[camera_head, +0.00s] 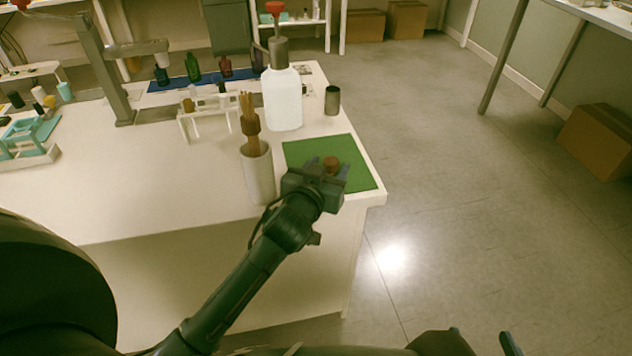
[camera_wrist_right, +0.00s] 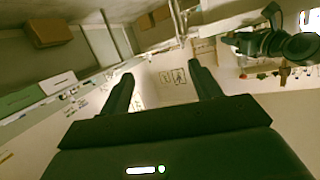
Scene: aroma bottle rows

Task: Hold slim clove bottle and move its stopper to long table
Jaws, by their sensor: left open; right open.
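My left gripper (camera_head: 330,170) is open over the green mat (camera_head: 304,151) near the right corner of the white table (camera_head: 120,205). A small brown round top (camera_head: 331,163), possibly the clove bottle's stopper, shows between its fingers. Any bottle body below is hidden by the gripper, and I cannot tell whether the fingers touch it. My right gripper (camera_wrist_right: 160,85) is open and empty in the right wrist view, with its fingers wide apart. I cannot tell which table is the long one; another table (camera_head: 605,14) is at the upper right.
A pale holder (camera_head: 258,178) with brown sticks stands just left of the left gripper. Behind it are a large pump bottle (camera_head: 283,105), a dark metal cup (camera_head: 332,101), a white rack (camera_head: 205,120) and several bottles on a blue mat (camera_head: 172,85). Floor at right is clear up to a carton (camera_head: 600,140).

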